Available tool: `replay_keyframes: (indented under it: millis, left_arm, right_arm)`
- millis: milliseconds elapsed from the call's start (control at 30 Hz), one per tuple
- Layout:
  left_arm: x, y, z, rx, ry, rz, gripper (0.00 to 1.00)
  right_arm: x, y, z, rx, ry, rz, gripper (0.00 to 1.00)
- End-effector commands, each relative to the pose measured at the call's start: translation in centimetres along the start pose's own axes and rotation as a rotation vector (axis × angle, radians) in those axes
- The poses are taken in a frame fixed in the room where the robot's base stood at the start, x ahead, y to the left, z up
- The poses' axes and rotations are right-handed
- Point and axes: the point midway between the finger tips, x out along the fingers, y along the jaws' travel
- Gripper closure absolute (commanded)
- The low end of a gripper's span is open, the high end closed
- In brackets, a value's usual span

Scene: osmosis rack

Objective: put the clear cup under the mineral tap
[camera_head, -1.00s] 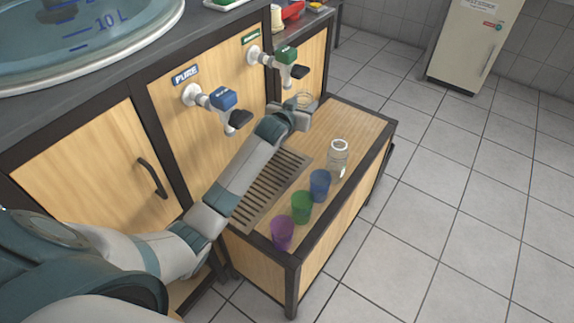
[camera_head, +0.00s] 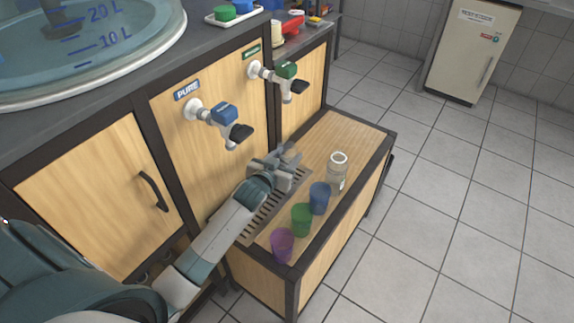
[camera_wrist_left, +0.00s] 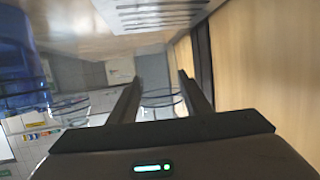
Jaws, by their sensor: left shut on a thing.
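My left gripper (camera_head: 287,170) is shut on the clear cup (camera_head: 291,152), low over the far end of the drain grate. The cup is faint and partly hidden by the gripper in the head view. In the left wrist view the clear cup (camera_wrist_left: 160,99) shows between the two fingers. The mineral tap (camera_head: 285,72), with a green body and black lever, sticks out of the wooden panel above and beyond the gripper. I cannot tell whether the cup touches the grate. My right gripper is out of view.
The drain grate (camera_head: 257,219) lies along the low bench. A glass jar (camera_head: 337,172), a blue cup (camera_head: 319,199), a green cup (camera_head: 301,220) and a purple cup (camera_head: 282,246) stand right of it. The blue pure tap (camera_head: 222,114) is left. The bench's far end (camera_head: 347,126) is clear.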

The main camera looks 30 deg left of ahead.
Motion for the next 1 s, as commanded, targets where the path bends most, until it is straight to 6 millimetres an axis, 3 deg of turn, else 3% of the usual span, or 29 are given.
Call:
replay_keyframes:
  millis: [333,700,1000]
  left_arm:
    - [0.0,0.0,0.2,0.0,0.0,0.0,0.8]
    - [1.1,0.1,3.7,-0.001,-0.001,0.001,0.8]
    - [1.1,0.1,3.9,0.0,0.0,0.002,0.8]
  right_arm:
    - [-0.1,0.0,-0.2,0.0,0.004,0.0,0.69]
    - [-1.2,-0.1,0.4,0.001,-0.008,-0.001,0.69]
    - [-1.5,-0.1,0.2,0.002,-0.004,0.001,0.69]
